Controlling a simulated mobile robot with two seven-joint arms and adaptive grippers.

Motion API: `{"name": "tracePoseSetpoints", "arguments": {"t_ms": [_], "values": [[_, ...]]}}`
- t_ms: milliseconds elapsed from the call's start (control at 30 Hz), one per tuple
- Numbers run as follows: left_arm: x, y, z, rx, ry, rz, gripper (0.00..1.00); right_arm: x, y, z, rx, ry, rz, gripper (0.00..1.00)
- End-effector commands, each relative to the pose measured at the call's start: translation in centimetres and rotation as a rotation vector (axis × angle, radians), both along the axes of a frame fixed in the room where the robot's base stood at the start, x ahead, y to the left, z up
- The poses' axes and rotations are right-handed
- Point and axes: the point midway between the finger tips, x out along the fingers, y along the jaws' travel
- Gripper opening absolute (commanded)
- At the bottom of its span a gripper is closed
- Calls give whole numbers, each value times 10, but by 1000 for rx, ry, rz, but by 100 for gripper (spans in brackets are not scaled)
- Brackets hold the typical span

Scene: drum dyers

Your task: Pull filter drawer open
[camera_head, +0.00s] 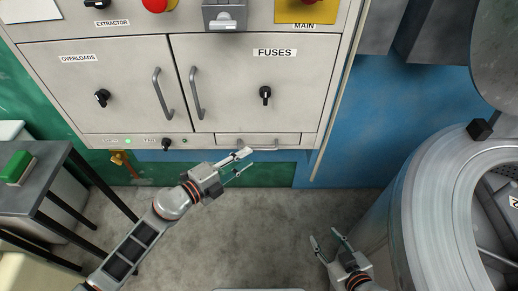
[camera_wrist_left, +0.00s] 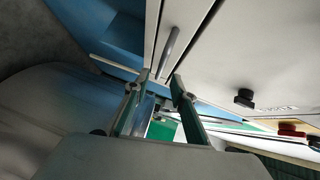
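The filter drawer (camera_head: 226,139) appears to be the narrow grey front at the bottom right of the cabinet, below the FUSES door, and looks shut. Its horizontal bar handle (camera_head: 262,144) is partly behind my left fingertips. My left gripper (camera_head: 249,159) is open just in front of and below the drawer. In the left wrist view the drawer handle (camera_wrist_left: 169,50) lies just beyond the open left fingers (camera_wrist_left: 160,80); I cannot tell whether they touch it. My right gripper (camera_head: 324,236) is open and empty above the floor at the lower right.
The OVERLOADS door (camera_head: 80,70) and FUSES door (camera_head: 240,90) above are shut, with protruding handles and knobs. A large metal drum (camera_head: 430,220) stands at the right. A dark table (camera_head: 45,185) with a green block (camera_head: 18,167) stands at the left. The floor between is clear.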

Motion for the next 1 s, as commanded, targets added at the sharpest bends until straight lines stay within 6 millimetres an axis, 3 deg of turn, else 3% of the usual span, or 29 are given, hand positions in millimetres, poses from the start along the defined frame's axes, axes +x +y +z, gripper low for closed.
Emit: {"name": "tracePoseSetpoints", "arguments": {"t_ms": [400, 800, 900, 1000], "values": [[41, -42, -9, -3, 1, 1, 25, -3, 0, -15, -1, 10, -1, 40], [47, -48, -9, -3, -1, 2, 25, -5, 0, -19, -1, 16, -1, 40], [47, -48, -9, -3, -1, 2, 1, -5, 0, -19, -1, 16, -1, 40], [47, -48, -9, -3, -1, 2, 0, -5, 0, -19, -1, 16, -1, 40]]}}
